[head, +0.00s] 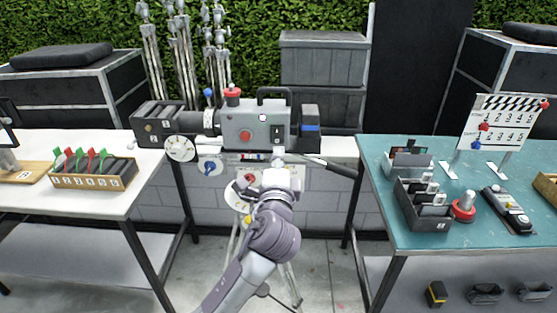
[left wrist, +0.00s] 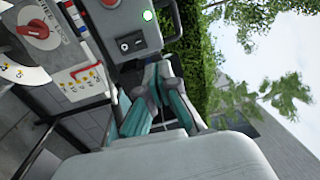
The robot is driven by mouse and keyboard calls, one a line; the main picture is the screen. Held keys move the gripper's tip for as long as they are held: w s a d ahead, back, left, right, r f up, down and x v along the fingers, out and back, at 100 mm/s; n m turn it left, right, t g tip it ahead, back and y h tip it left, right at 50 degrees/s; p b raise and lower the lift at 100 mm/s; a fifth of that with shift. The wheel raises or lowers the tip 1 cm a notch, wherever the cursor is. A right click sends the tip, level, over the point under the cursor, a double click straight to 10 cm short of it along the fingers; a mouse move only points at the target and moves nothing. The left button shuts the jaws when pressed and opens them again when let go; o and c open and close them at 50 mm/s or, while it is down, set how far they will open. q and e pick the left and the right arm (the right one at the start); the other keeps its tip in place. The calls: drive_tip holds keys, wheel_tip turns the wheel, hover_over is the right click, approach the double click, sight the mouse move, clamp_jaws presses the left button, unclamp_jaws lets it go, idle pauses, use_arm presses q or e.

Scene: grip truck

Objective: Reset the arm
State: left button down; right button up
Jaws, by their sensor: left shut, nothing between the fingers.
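My left arm reaches up from the bottom of the head view, and its gripper (head: 278,153) is in front of the lower part of a grey film camera (head: 243,126). In the left wrist view the gripper (left wrist: 160,75) has teal-padded fingers that are shut with nothing between them. The camera's grey body (left wrist: 120,22), with a lit green light and a black switch, is close beyond the fingertips; I cannot tell if they touch. My wrist hides part of the tripod under the camera. My right gripper is in neither view.
A white table (head: 60,215) on the left holds a wooden box (head: 93,180) with red and green handles. A teal table (head: 400,232) on the right holds a dark bin (head: 424,215), a red-based knob (head: 464,207) and a clapperboard (head: 503,122). Bare floor shows between the tables.

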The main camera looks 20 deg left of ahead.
use_arm(q)
wheel_tip(320, 180, down, 22)
drive_tip(key=w+g+h, duration=0.1)
drive_tip(key=g+h, duration=0.2)
drive_tip(key=g, duration=0.1)
drive_tip(key=s+f+n+g, duration=0.1)
drive_tip(key=s+f+g, duration=0.15)
drive_tip(key=f, duration=0.55)
drive_tip(key=s+f+n+g+h, duration=0.1)
drive_tip(key=s+f, duration=0.3)
drive_tip(key=f, duration=0.4)
drive_tip(key=s+f+n+g, duration=0.1)
drive_tip(key=s+f, duration=0.2)
drive_tip(key=f, duration=0.5)
drive_tip(key=s+a+f+n+g+h, duration=0.1)
drive_tip(key=s+f+n+g, duration=0.1)
drive_tip(key=s+f, duration=0.7)
drive_tip(key=s+a+f+n+g, duration=0.2)
drive_tip(key=s+f+g, duration=0.1)
drive_tip(key=s+f, duration=0.6)
drive_tip(key=s+a+f+n+g, duration=0.1)
drive_tip(key=s+f+n+g, duration=0.1)
drive_tip(key=s, duration=1.1)
drive_tip(key=s+a+f+n+g, duration=0.1)
drive_tip(key=s+f+n, duration=0.2)
drive_tip(key=s, duration=0.9)
wheel_tip(320, 180, down, 2)
drive_tip(key=shift+s+f+g, duration=0.1)
drive_tip(key=shift+s+g, duration=0.25)
drive_tip(key=shift+s, duration=0.05)
